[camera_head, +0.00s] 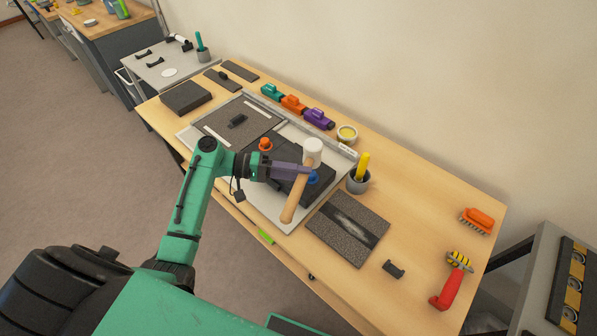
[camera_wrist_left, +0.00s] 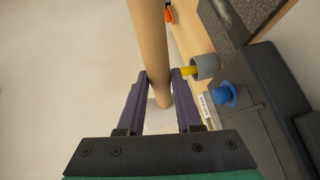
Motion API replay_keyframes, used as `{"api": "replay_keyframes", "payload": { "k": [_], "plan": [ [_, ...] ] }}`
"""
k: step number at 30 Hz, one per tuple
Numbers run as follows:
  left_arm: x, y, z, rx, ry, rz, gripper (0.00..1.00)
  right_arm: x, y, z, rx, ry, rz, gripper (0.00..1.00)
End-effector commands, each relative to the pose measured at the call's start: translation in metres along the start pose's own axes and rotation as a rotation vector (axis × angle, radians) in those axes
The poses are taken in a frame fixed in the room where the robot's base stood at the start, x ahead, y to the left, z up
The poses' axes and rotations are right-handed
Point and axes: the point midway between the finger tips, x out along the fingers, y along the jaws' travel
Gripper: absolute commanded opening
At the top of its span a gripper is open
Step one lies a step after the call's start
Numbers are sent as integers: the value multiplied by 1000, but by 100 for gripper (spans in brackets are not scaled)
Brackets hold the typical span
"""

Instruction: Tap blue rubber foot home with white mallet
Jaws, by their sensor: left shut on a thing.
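My left gripper (camera_head: 303,171) is shut on the wooden handle of the white mallet (camera_head: 312,147). The handle (camera_head: 293,203) slants down toward the near side, with the white head at the far end. In the left wrist view the handle (camera_wrist_left: 150,45) lies between the purple fingers (camera_wrist_left: 160,74), and part of the white head shows below it. The blue rubber foot (camera_head: 314,178) is on the dark block (camera_head: 288,188), just right of the handle and partly hidden by the gripper. It shows clearly in the left wrist view (camera_wrist_left: 226,94), apart from the mallet. My right gripper is not visible.
An orange foot (camera_head: 265,144) is at the block's left end. A grey cup with a yellow item (camera_head: 360,181) stands close right of the blue foot. A speckled tile (camera_head: 348,227) lies in front. Several coloured tools (camera_head: 292,103) line the back.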

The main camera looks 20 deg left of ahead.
Motion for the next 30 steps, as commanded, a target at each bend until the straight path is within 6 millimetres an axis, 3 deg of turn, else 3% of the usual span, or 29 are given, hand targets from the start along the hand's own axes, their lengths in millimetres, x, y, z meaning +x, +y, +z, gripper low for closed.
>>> {"api": "replay_keyframes", "payload": {
  "k": [5, 14, 17, 24, 30],
  "plan": [
    [-1, 12, -1, 3, 0, 2, 0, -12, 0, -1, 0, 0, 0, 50],
    [0, 8, -1, 2, 1, 2, 0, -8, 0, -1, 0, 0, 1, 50],
    [2, -3, 0, 2, 0, 2, 0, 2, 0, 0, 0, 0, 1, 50],
    [12, -62, 5, 2, 1, 2, 0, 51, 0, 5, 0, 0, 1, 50],
    [5, -23, 2, 3, 2, 1, 0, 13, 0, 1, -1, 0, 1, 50]
  ]
}}
